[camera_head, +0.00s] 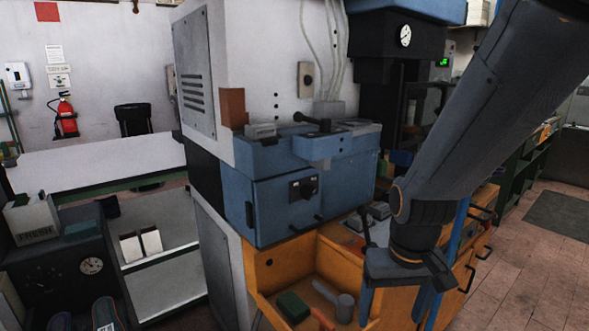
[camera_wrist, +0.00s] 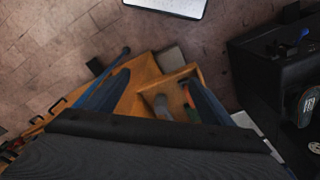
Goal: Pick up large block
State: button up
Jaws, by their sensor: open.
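I cannot tell for certain which thing is the large block. A brown upright block (camera_head: 232,108) stands on top of the blue machine, at its left end. A green block (camera_head: 293,307) lies in the orange tray (camera_head: 262,300) at the bottom of the head view. My gripper (camera_head: 396,300) hangs to the right of the tray, apart from both blocks. Its jaws are open, with nothing seen between them. In the wrist view my gripper (camera_wrist: 160,82) has its fingers spread over the orange tray area, and the brown block is not recognisable there.
The blue machine (camera_head: 262,205) rises behind the tray. A grey-headed hammer (camera_head: 345,305) lies in the tray. A black lever (camera_head: 314,124) sticks up on the machine. A white-topped bench (camera_head: 105,165) stands left. Open tiled floor (camera_head: 530,240) lies right.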

aim_at(355, 220)
jog(key=k, duration=0.5)
jog(key=z, duration=1.65)
jog(key=i, duration=1.3)
jog(key=u, duration=2.35)
jog(key=i, duration=0.5)
jog(key=z, duration=0.05)
